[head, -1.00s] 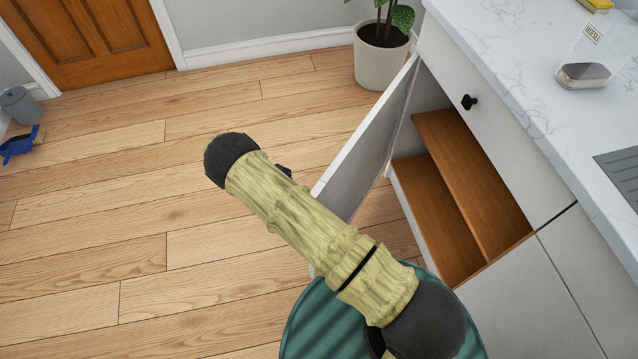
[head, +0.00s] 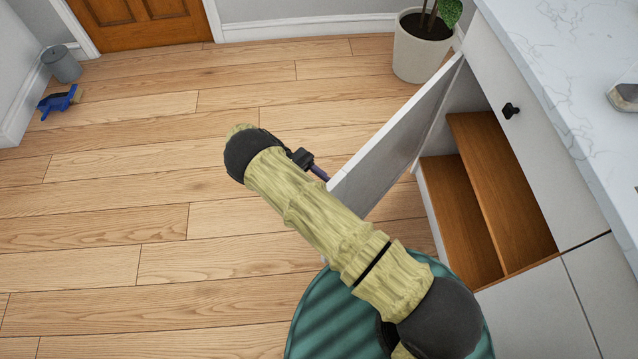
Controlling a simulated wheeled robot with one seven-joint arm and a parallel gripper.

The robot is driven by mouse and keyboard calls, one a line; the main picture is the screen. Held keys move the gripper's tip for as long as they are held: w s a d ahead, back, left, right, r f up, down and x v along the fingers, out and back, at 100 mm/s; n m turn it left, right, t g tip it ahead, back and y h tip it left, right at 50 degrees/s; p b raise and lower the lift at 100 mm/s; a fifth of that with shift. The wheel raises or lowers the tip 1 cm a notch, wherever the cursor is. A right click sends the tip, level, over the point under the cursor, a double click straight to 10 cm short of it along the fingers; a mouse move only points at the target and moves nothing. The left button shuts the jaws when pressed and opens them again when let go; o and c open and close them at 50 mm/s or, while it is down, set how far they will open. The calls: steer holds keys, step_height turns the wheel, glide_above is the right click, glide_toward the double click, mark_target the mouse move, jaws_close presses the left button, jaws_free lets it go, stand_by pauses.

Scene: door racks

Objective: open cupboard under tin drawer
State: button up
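The cupboard door (head: 405,135) under the drawer stands swung wide open, hinged at its far side. Inside, the cupboard shows wooden shelves (head: 500,190) that look empty. The drawer above (head: 480,55) is shut and has a black knob (head: 510,110). My gripper (head: 318,172) shows only in part beyond my arm, close to the free edge of the door. My arm hides the rest of it, so I cannot tell whether it touches the door or how its fingers stand.
A potted plant (head: 422,55) stands on the floor just beyond the open door. A marble worktop (head: 570,60) runs above the cupboard. A grey bin (head: 62,64) and a blue dustpan (head: 60,100) are at the far left. The wooden floor on the left is clear.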

step_height(320, 180, up, 10)
steer(key=p, duration=0.5)
